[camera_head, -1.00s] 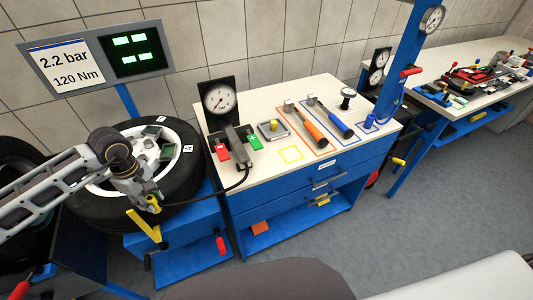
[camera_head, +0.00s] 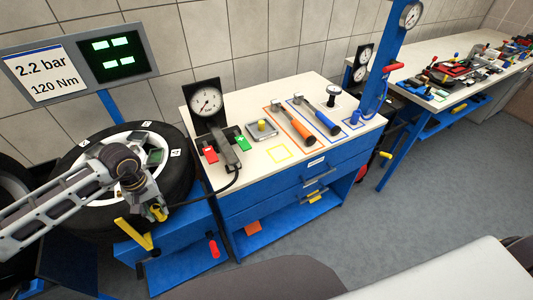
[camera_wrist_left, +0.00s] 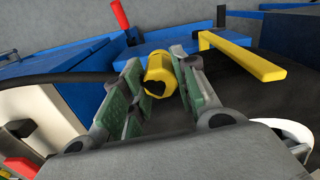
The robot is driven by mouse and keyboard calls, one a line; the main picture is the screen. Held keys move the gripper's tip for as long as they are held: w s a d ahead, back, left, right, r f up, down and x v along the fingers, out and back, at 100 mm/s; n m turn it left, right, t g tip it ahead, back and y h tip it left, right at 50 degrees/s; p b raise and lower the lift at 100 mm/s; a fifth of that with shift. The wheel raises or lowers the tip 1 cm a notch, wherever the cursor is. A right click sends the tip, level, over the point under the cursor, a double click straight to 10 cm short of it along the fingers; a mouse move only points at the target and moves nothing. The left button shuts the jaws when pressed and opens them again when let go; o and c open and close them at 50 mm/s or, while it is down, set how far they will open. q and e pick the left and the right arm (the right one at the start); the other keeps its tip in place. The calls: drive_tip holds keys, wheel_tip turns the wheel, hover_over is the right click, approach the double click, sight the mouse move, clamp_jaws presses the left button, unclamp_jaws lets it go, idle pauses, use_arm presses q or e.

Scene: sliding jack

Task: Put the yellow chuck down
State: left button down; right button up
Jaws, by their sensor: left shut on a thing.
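My left gripper (camera_head: 158,212) hangs over the front edge of the tyre (camera_head: 176,180), left of the workbench. In the left wrist view, the yellow chuck (camera_wrist_left: 160,76) sits between the green pads of the left gripper (camera_wrist_left: 155,85), which is shut on it. In the head view the chuck (camera_head: 159,213) shows as a small yellow piece under the gripper, partly covered by it. A yellow outlined square (camera_head: 279,153) on the bench top is empty. My right gripper is not in view.
A gauge (camera_head: 207,101) with red and green blocks (camera_head: 210,155) stands at the bench's left end, a black hose beside it. A yellow lever (camera_head: 134,233) juts up below the gripper.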

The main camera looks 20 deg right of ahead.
use_arm(q)
drive_tip(key=f+m, duration=0.1)
drive_tip(key=d+m, duration=0.1)
drive_tip(key=m, duration=0.1)
drive_tip(key=shift+w+d+f, duration=0.15)
drive_tip(key=shift+f, duration=0.2)
drive_tip(key=shift+r+m, duration=0.2)
drive_tip(key=shift+m, duration=0.2)
wheel_tip(320, 180, up, 8)
drive_tip(key=p, duration=0.8)
drive_tip(key=shift+r, duration=0.25)
drive_tip(key=shift+r+p, duration=0.4)
drive_tip(key=shift+p, duration=0.3)
drive_tip(key=shift+d, duration=0.1)
